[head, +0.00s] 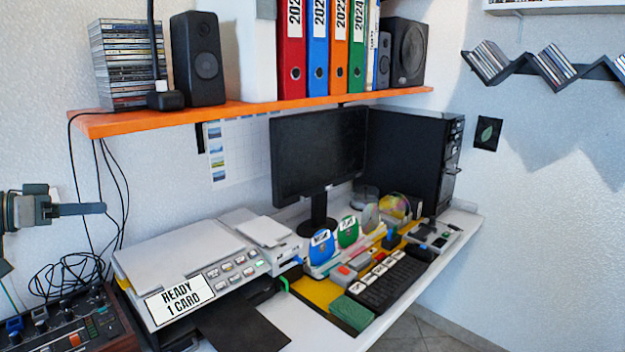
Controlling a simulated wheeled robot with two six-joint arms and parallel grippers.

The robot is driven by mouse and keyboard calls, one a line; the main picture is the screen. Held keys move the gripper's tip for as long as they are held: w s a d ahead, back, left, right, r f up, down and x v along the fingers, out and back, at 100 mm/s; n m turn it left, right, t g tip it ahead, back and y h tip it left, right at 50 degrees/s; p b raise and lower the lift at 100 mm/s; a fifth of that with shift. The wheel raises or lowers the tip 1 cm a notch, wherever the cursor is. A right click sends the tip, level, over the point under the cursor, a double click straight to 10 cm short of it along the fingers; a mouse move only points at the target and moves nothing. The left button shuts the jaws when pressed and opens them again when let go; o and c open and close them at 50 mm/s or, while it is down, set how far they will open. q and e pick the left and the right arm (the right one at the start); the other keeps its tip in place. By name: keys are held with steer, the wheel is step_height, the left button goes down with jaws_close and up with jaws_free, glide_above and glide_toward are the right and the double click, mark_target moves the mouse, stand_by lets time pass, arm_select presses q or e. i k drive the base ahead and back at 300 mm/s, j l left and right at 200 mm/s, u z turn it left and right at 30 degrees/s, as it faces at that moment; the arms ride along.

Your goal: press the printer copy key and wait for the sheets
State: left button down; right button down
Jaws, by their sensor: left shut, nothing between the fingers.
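The grey printer (180,243) stands on the left part of the desk with its lid down. Its sloped panel of small keys (236,269) faces the front right; the key labels are too small to read, so I cannot tell which is the copy key. A white sign (180,299) on its front reads "READY 1 CARO". A dark tray (240,324) sticks out at the front, and I see no sheet on it. My left gripper (103,208) is shut and empty, at the left edge, left of the printer and apart from it. My right gripper is out of view.
A mixer-like box with knobs (75,325) and tangled cables (75,274) lie left of the printer. A monitor (318,152), keyboard (385,284) and computer tower (412,158) stand to the right. An orange shelf (250,108) hangs above the desk.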

mark_target(221, 285)
steer(key=k+l, duration=0.7)
steer(key=l, duration=0.15)
